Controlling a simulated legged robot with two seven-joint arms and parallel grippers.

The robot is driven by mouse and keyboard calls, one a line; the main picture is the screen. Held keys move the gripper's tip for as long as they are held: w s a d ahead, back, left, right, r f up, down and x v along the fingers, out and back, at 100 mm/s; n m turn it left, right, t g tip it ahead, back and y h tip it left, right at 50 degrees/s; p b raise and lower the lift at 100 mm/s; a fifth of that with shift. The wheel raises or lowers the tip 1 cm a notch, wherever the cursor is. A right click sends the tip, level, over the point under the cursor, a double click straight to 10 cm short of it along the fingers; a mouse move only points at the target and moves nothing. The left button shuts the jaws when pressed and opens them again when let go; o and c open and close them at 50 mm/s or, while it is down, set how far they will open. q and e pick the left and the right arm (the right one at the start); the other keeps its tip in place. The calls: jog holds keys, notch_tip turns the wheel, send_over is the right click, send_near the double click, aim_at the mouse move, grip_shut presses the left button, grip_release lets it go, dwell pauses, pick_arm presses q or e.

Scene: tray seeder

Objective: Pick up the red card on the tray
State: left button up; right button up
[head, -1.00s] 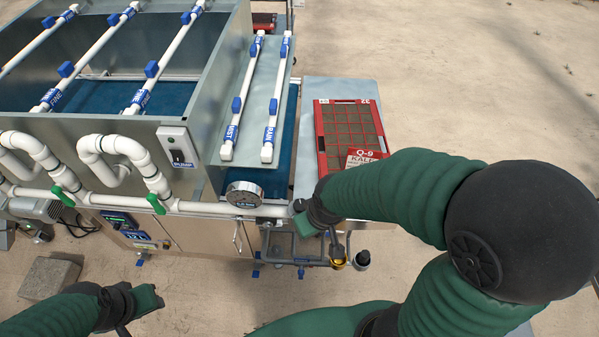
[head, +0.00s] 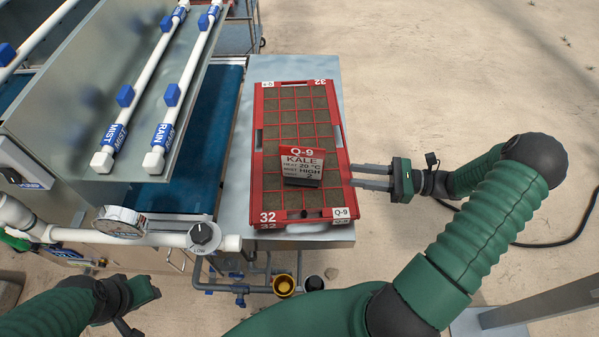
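The red card (head: 302,163), marked Q-9 KALE, stands tilted on the red tray (head: 257,140), in its front half. The tray has several soil-filled cells and lies on a metal table. My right gripper (head: 352,177) is at the right edge of the tray, level with the card's lower part. Its two fingers point left and are apart, with nothing between them; a gap separates their tips from the card. My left gripper (head: 150,290) is low at the left, away from the tray; its fingers do not show clearly.
The metal table (head: 235,195) carries the tray. Left of it are a blue belt (head: 180,190) and a panel with white pipes (head: 140,85). A white pipe with a dial knob (head: 204,237) runs near the table's front left corner. The floor to the right is mostly clear.

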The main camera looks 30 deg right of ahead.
send_near(302, 177)
jog(key=w+a+r, duration=0.2)
jog(key=r, duration=0.1)
jog(key=shift+w+a, duration=0.3)
jog(key=shift+w, duration=0.05)
jog(key=x, duration=0.6)
jog(key=shift+w+a, duration=0.15)
jog(key=shift+a, duration=0.1)
grip_shut()
dwell(0.5)
